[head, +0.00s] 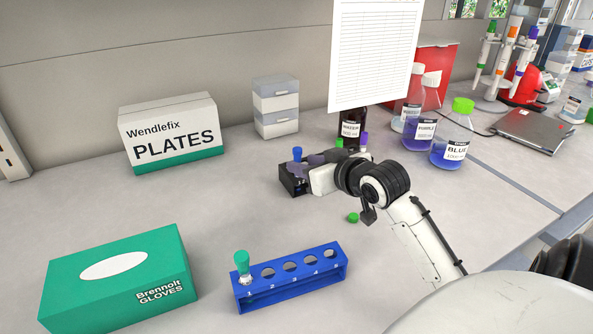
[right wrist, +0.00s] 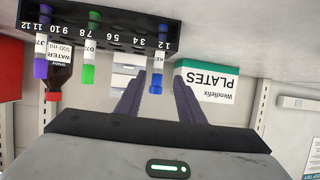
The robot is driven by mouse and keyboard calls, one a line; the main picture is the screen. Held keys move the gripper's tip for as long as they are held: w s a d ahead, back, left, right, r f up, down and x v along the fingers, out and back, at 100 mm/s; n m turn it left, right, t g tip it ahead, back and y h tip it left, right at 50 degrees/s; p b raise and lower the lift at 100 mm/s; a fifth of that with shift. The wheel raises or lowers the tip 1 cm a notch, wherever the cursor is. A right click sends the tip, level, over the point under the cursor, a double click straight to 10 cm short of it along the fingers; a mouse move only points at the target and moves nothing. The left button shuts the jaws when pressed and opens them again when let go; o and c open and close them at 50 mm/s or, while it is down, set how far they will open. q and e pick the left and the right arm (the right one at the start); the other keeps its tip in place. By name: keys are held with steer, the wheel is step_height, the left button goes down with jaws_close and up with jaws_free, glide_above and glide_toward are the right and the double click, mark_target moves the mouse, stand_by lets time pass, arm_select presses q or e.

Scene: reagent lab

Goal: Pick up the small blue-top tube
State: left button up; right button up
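The blue-top tube (head: 297,155) stands upright in a black rack (head: 290,182) in the head view. In the right wrist view, where the picture is upside down, the blue-top tube (right wrist: 158,62) sits at the rack's 1–2 end. My right gripper (head: 303,170) is at that end of the rack, partly hidden by its own wrist. In the right wrist view my right gripper (right wrist: 159,86) is open, with one finger on each side of the blue cap and a gap on both sides. My left gripper is out of view.
The black rack also holds a green-top tube (right wrist: 88,60) and a purple-top tube (right wrist: 41,55). A water bottle (head: 351,128) stands behind. A loose green cap (head: 352,217) lies near my arm. A blue rack (head: 290,283), glove box (head: 117,280) and plates box (head: 172,132) stand around.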

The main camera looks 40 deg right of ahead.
mark_target(299, 161)
steer(key=x, duration=0.5)
steer(key=shift+d, duration=0.2)
jaws_close()
steer(key=shift+r, duration=0.1)
